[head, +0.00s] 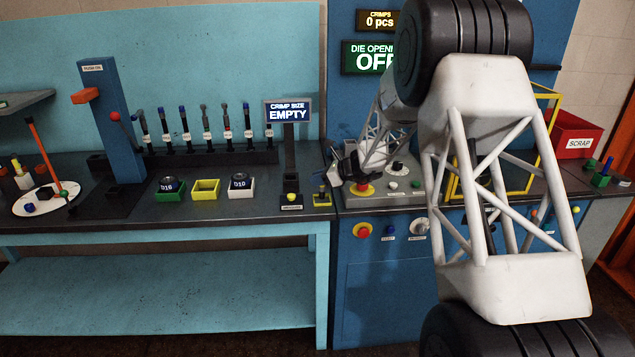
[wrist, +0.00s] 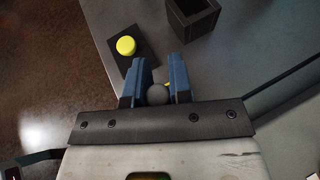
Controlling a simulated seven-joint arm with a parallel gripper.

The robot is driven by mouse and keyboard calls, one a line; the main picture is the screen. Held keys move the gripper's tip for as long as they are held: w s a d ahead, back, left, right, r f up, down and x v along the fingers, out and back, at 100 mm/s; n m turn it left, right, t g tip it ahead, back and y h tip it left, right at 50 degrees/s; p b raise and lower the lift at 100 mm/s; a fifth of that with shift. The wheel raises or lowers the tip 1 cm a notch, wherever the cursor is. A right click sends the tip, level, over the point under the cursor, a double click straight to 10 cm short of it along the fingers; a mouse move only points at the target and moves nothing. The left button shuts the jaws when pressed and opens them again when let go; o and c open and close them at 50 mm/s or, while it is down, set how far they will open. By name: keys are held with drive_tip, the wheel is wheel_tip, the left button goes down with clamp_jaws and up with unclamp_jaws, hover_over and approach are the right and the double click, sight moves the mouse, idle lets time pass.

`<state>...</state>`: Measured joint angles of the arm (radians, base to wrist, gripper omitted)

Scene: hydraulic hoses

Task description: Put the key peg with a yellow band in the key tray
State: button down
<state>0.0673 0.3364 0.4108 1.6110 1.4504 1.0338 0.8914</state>
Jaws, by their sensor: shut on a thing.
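In the wrist view my gripper (wrist: 156,75) has its two blue fingers closed on a dark grey round-topped peg (wrist: 157,94). A small bit of yellow shows beside the peg, and its lower part is hidden by the fingers. In the head view my gripper (head: 335,175) is low at the right end of the bench, partly hidden by my arm. I cannot tell for certain which piece is the key tray. A dark pad with a yellow disc (wrist: 126,45) lies just ahead of the fingers; it also shows in the head view (head: 291,198), with a label.
A black open box (wrist: 192,14) is ahead in the wrist view. The EMPTY display (head: 288,112) rises on a post. Left are die blocks and a hose rack; right, a red scrap bin (head: 576,135).

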drive_tip(key=shift+f, duration=0.55)
drive_tip(key=shift+f, duration=0.2)
drive_tip(key=c, duration=1)
unclamp_jaws()
drive_tip(key=shift+r, duration=0.15)
drive_tip(key=shift+s+d+r, duration=0.15)
drive_tip(key=shift+d+r, duration=0.1)
drive_tip(key=shift+d, duration=0.15)
drive_tip(key=v, duration=1.1)
drive_tip(key=shift+s, duration=0.1)
